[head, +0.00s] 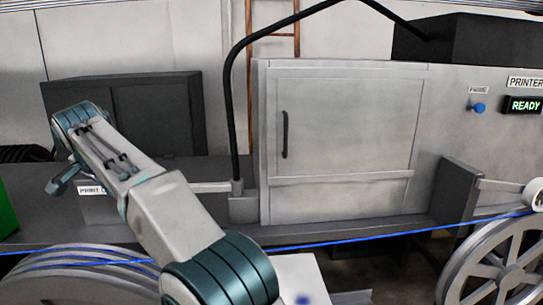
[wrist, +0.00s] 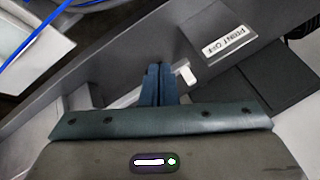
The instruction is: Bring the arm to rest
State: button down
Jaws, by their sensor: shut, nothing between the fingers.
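My arm reaches up and to the left across the head view, bent at its elbow. My gripper (head: 57,187) hangs at the arm's far end, in front of the dark machine bench. In the wrist view my gripper's two blue fingers (wrist: 157,70) are pressed together with nothing between them. They point at the grey bench front near a white label reading "PRINT OFF" (wrist: 230,40). A small white piece (wrist: 187,74) shows just right of the fingertips; I cannot tell whether they touch it.
The blue cable (head: 400,232) runs across the front, between a left reel (head: 75,275) and a right spoked wheel (head: 495,260). The printer cabinet (head: 345,130) stands behind, with a lit "READY" display (head: 524,105) and a blue knob (head: 479,107). A black curved pipe (head: 230,100) rises beside it.

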jog(key=s+d+f+n+g+h+b, duration=0.1)
jog(key=d+f+n+h, duration=0.1)
jog(key=d, duration=2.9)
jog(key=s+d+f, duration=0.9)
jog(key=s+d, duration=0.1)
jog(key=s, duration=0.1)
jog(key=s+d+f+n+g+h+b, duration=0.1)
jog(key=s+d+f, duration=0.7)
jog(key=s+d, duration=0.2)
jog(key=shift+s+d+f+g+b, duration=0.3)
jog(key=shift+s+d+f, duration=0.05)
jog(key=shift+s, duration=0.6)
